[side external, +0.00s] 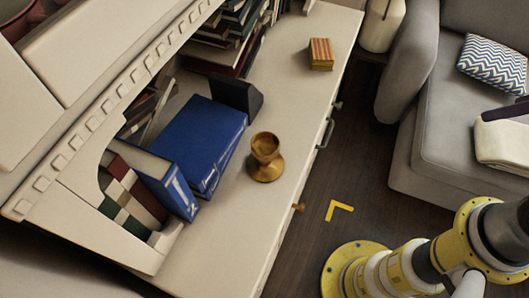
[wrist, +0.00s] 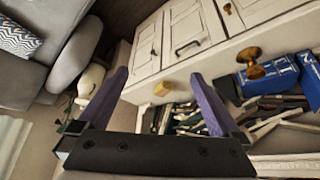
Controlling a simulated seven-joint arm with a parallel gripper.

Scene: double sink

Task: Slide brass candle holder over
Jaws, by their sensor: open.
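The brass candle holder (side external: 266,158) stands upright on the pale cabinet top (side external: 305,110), near its front edge and beside a large blue book (side external: 207,140). In the wrist view the brass candle holder (wrist: 252,62) shows at the upper right, close to the blue books (wrist: 272,78). My gripper (wrist: 158,75) is open, with two purple fingers spread wide and nothing between them. The holder lies to the right of both fingers in that view and is not touched.
A striped yellow-red block (side external: 321,54) sits farther along the top. A dark bookend (side external: 237,97) and more books stand behind. Drawer handles (side external: 325,133) stick out from the cabinet front. A grey sofa (side external: 440,130) stands across the dark floor (side external: 350,175).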

